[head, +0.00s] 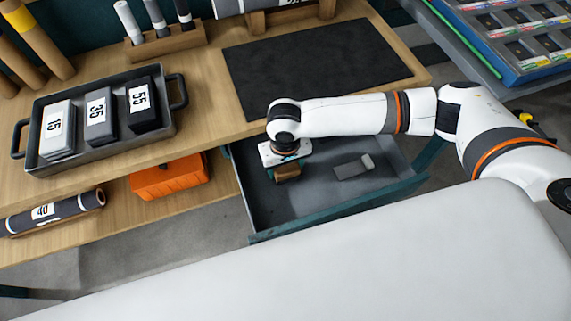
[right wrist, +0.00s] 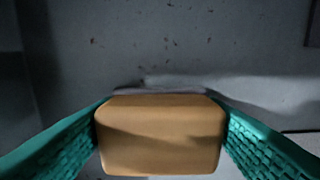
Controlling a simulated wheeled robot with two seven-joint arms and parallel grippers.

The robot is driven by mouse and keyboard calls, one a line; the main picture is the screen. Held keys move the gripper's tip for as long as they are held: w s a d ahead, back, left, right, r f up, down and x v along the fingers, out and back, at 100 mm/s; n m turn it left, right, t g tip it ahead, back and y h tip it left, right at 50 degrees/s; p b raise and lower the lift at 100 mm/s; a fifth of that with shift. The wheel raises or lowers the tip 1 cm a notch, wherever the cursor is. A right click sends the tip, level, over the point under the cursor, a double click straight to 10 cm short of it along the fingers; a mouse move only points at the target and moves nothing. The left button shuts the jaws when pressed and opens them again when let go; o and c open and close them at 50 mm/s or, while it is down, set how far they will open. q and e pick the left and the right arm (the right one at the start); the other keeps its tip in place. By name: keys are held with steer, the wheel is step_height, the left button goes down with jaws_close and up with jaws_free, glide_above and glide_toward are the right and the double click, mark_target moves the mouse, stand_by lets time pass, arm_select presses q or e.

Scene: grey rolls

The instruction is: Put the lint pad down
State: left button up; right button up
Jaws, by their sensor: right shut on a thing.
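The lint pad (right wrist: 160,135) shows in the right wrist view as a tan block with a thin pale edge along its far side. My right gripper (right wrist: 160,112) is shut on it, with a green ribbed finger on each side. In the head view the lint pad (head: 287,173) is a small brown block under my right gripper (head: 286,163), inside the open drawer (head: 325,215), towards its left side. I cannot tell whether the pad touches the drawer floor. My left gripper is not in view.
A grey block (head: 350,169) with a paler end lies in the drawer, right of the pad. The rest of the drawer floor is mostly clear. Above stands the wooden bench with a black mat (head: 320,65) and a dark tray (head: 168,128) of numbered blocks. An orange box (head: 168,178) sits on the lower shelf.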

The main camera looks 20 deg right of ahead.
steer(key=shift+f, duration=0.1)
steer(key=o, duration=1)
steer(key=shift+c, duration=0.2)
step_height(320, 180, up, 12)
steer(key=p, duration=0.1)
